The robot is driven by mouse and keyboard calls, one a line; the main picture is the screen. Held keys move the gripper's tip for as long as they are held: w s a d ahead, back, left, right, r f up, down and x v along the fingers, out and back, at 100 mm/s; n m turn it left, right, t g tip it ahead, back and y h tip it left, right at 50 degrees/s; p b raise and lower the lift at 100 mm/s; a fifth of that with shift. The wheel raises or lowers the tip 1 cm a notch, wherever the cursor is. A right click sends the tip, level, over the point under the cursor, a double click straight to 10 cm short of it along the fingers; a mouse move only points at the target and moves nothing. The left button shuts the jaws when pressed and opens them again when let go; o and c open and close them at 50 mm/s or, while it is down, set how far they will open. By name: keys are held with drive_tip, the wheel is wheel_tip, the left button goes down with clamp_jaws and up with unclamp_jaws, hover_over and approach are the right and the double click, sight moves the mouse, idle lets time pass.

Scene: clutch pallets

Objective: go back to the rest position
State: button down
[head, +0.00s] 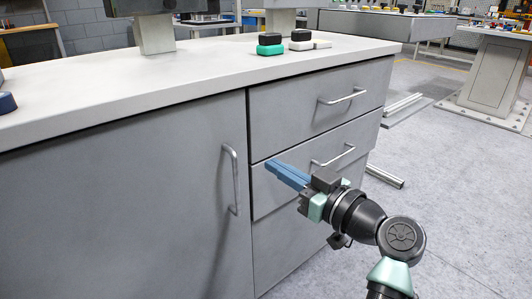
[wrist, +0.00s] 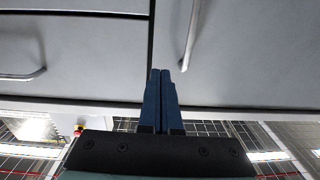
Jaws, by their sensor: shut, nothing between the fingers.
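My gripper (head: 268,167) shows in the head view in front of the grey cabinet, with its blue fingers pointing left toward the drawer fronts. In the wrist view my gripper (wrist: 160,75) has its two blue fingers side by side with nothing between them. It is shut and empty. The cabinet door handle (head: 230,180) stands to the left of the fingertips in the head view, apart from them.
The drawer handles (head: 342,96) stick out from the cabinet. The white countertop (head: 205,62) holds a green and black item (head: 270,44) and a cream and black item (head: 306,41). Metal bars (head: 385,176) lie on the floor right of the cabinet. Open floor (head: 450,210) is at the right.

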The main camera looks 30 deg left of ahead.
drive_tip(key=p+v, duration=0.1)
drive_tip(key=v, duration=0.5)
drive_tip(key=d+r+m+t+h+p, duration=0.25)
drive_tip(key=r+t, duration=0.25)
drive_tip(key=r, duration=0.3)
drive_tip(key=d+r+m+t+h+p, duration=0.1)
drive_tip(key=d+r+m+t+h, duration=0.25)
drive_tip(key=r, duration=0.45)
drive_tip(key=d+r+m+t+h+p, duration=0.25)
drive_tip(key=r+t, duration=0.25)
drive_tip(key=r, duration=0.3)
drive_tip(key=s+d+r+m+t+h+p, duration=0.1)
drive_tip(key=s+d+r+m+t+h, duration=0.3)
drive_tip(key=s+r, duration=0.4)
drive_tip(key=s+d+r+m+t+h+p, duration=0.1)
drive_tip(key=s+d+r+m+t+h, duration=0.15)
drive_tip(key=s+r+t+h, duration=0.55)
wheel_tip(320, 180, up, 39)
drive_tip(key=w+g+y+p, duration=0.2)
drive_tip(key=g+y+p, duration=0.1)
drive_tip(key=p, duration=3.4)
drive_tip(key=shift+w+d+f+n+g, duration=0.25)
drive_tip(key=shift+w+d+n+g, duration=0.05)
drive_tip(key=shift+d+n+g, duration=0.1)
